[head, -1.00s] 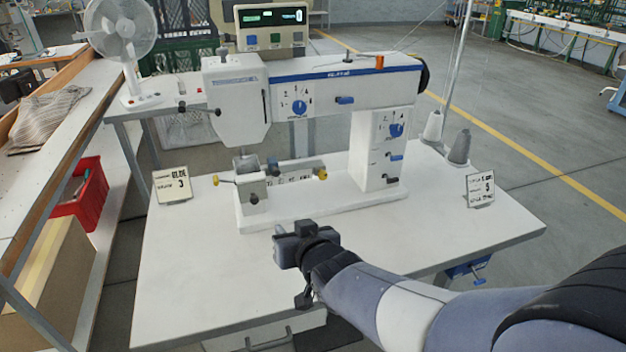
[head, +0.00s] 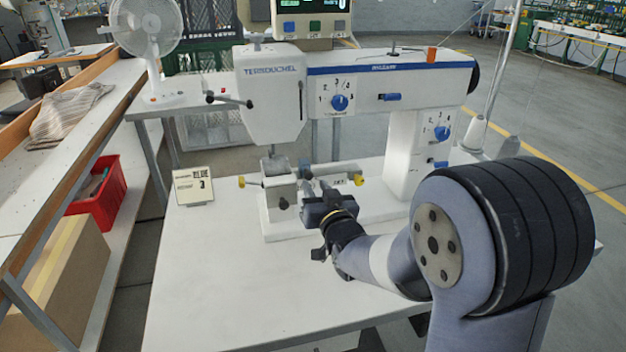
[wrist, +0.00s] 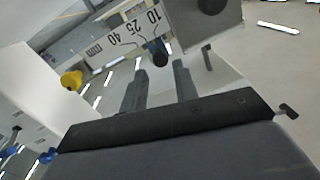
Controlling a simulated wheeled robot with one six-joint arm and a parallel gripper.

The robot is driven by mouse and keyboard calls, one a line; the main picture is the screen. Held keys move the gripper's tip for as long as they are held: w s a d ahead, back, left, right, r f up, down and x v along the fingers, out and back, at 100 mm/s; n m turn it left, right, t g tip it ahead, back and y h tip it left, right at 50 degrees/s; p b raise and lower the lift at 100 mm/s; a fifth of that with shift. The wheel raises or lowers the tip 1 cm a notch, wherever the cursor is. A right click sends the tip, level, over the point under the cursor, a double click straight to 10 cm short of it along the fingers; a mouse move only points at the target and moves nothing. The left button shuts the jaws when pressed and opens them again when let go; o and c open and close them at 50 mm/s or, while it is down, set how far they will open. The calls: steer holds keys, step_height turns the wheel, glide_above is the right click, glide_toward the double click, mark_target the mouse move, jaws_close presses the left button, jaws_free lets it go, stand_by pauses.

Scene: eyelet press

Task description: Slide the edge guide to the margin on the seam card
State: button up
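The scale bar (wrist: 128,32) carries the marks 10, 25, 40 and mm in the wrist view. A dark peg with a round end (wrist: 158,52), apparently the edge guide's handle, stands in front of the bar near the 10 and 25 marks. My gripper (wrist: 159,68) is open, one finger on each side of the peg's line, the tips close to it; contact is unclear. In the head view my gripper (head: 312,190) is beside the machine's front block (head: 278,190) and hides part of the bar. The seam card (head: 192,186) stands at the table's left and shows a 3.
The white sewing machine head (head: 270,95) overhangs the block. Yellow knobs (head: 241,181) (head: 359,180) sit at both ends of the guide assembly. A lever (head: 230,100) sticks out left. The front left of the white table (head: 220,290) is clear.

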mark_target(310, 177)
steer(key=shift+x, duration=1.75)
steer(key=shift+c, duration=0.3)
jaws_close()
